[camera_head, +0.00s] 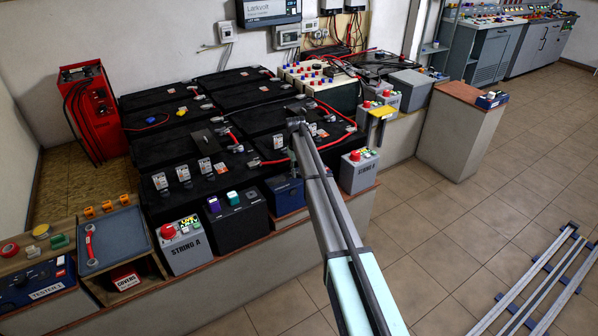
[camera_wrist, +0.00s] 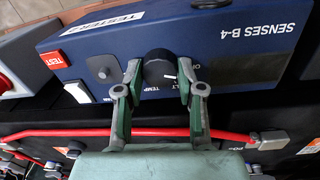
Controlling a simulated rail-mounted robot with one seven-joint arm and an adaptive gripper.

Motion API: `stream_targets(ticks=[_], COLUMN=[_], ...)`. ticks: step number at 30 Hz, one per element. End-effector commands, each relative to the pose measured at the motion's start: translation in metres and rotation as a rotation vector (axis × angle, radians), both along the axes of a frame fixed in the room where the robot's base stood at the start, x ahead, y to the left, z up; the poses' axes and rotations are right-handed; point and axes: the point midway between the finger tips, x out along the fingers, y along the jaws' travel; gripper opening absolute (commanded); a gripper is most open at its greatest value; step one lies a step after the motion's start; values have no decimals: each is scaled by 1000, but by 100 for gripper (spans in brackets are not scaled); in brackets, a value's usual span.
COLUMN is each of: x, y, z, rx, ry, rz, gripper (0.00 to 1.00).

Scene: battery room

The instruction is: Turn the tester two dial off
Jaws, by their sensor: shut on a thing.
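Tester two is a dark blue box with an upside-down "TESTER 2" label (camera_wrist: 103,23) in the wrist view. Its black round dial (camera_wrist: 158,66) has a white mark at its lower right, on the side of the partly covered "VOLT" print. My gripper (camera_wrist: 159,75) is shut on the dial, one grey-green finger on each side. A blue box (camera_head: 284,196) beside my arm in the head view appears to be this tester; the dial and my fingers are hidden there.
A red button (camera_wrist: 53,60) and a white switch (camera_wrist: 77,92) sit left of the dial. A red cable (camera_wrist: 220,135) runs close by. Black batteries (camera_head: 170,150) fill the bench behind.

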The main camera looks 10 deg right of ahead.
Motion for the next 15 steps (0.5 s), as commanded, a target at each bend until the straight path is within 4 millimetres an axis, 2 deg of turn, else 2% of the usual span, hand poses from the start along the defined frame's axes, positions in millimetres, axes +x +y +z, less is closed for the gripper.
stream_targets(ticks=[15], x=[-1], y=[0], z=[-1], rx=[0], ry=[2], rz=[89], gripper=[3])
